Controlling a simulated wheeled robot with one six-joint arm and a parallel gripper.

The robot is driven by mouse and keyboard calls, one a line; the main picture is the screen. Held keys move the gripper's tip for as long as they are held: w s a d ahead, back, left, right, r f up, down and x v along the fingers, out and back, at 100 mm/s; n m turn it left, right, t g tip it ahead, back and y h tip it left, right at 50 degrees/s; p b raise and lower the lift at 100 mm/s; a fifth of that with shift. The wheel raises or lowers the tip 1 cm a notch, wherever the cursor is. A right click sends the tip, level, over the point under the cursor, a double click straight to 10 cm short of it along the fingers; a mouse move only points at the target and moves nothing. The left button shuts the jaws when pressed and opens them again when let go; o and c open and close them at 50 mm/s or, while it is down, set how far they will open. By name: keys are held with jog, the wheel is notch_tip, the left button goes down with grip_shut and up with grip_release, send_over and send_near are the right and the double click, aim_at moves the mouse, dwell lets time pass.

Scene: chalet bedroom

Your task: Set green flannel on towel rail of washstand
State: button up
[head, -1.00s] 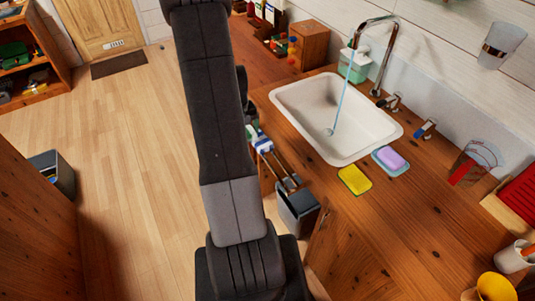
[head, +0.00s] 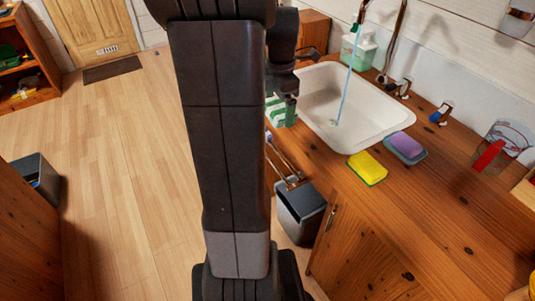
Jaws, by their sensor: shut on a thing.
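My gripper (head: 287,96) is beside the left edge of the sink, partly hidden by my arm. It is shut on the green flannel (head: 281,112), which shows green and white bands and hangs below the fingers. The towel rail (head: 284,161) is on the front of the wooden washstand (head: 400,227), lower and nearer than the flannel. My arm covers the rail's far part. I cannot tell whether the flannel touches the washstand edge.
Water runs from the tap into the white sink (head: 385,122). A yellow sponge (head: 367,168) and purple soap (head: 406,145) lie on the top. A dark bin (head: 300,213) stands below the rail.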

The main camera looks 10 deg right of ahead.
aim_at(280, 154)
jog(key=shift+s+d+n, duration=0.25)
jog(key=shift+s+n, duration=0.15)
jog(key=shift+n, duration=0.1)
notch_tip(280, 154, down, 18)
jog(key=b, duration=0.3)
jog(key=shift+r, duration=0.2)
jog(key=shift+f, duration=0.15)
jog(key=o, duration=0.7)
notch_tip(280, 154, up, 12)
jog(key=shift+r+p, duration=0.2)
jog(key=shift+p, duration=0.7)
